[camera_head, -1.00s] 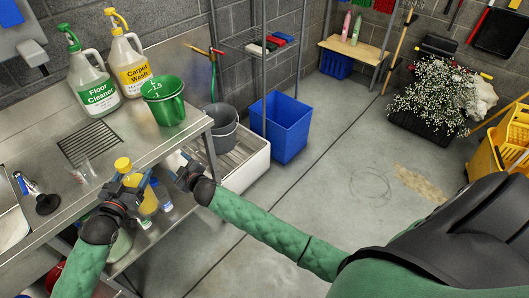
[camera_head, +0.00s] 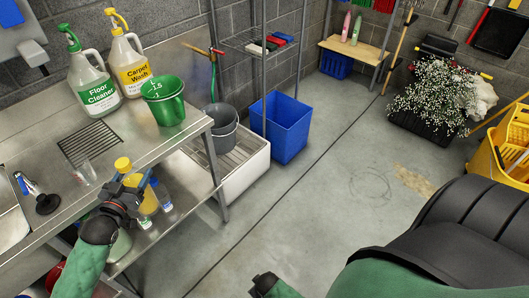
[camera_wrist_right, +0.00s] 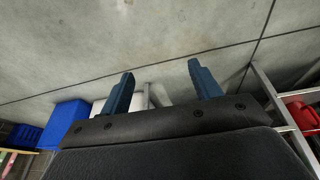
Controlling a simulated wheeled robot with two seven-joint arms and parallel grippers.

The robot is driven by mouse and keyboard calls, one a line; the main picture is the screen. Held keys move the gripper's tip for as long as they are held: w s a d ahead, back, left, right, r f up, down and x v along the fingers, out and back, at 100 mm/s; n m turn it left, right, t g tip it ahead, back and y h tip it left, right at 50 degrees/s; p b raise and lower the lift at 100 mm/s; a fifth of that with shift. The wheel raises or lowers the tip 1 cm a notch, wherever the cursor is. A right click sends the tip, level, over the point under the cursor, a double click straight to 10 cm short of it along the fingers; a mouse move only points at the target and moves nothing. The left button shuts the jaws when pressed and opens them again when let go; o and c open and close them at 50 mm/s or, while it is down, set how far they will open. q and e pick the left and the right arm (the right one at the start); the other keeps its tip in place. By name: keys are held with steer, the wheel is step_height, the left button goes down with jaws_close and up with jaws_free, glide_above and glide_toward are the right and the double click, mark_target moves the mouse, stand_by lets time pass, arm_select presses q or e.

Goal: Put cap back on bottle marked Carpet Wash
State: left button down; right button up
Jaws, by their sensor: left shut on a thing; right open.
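The white Carpet Wash bottle (camera_head: 132,68) stands upright at the back of the steel bench, a yellow spray head (camera_head: 117,22) on top. The similar Floor Cleaner bottle (camera_head: 95,92) with a green spray head is left of it. My right gripper (camera_wrist_right: 162,82) is open and empty over the floor; in the head view only part of that arm shows at the bottom.
A green measuring bucket (camera_head: 165,103) stands right of the Carpet Wash bottle. A clear cup (camera_head: 84,173) and a black plunger-like tool (camera_head: 47,203) are on the bench. A grey bucket (camera_head: 222,130) and a blue bin (camera_head: 280,128) are right of the bench. The middle floor is clear.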

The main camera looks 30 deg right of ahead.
steer(key=s+f+g, duration=0.2)
steer(key=s+f, duration=0.1)
steer(key=s, duration=0.6)
steer(key=shift+s+d+f+m, duration=0.25)
steer(key=shift+s+f+m, duration=0.05)
steer(key=shift+s+m, duration=0.1)
steer(key=shift+w, duration=0.1)
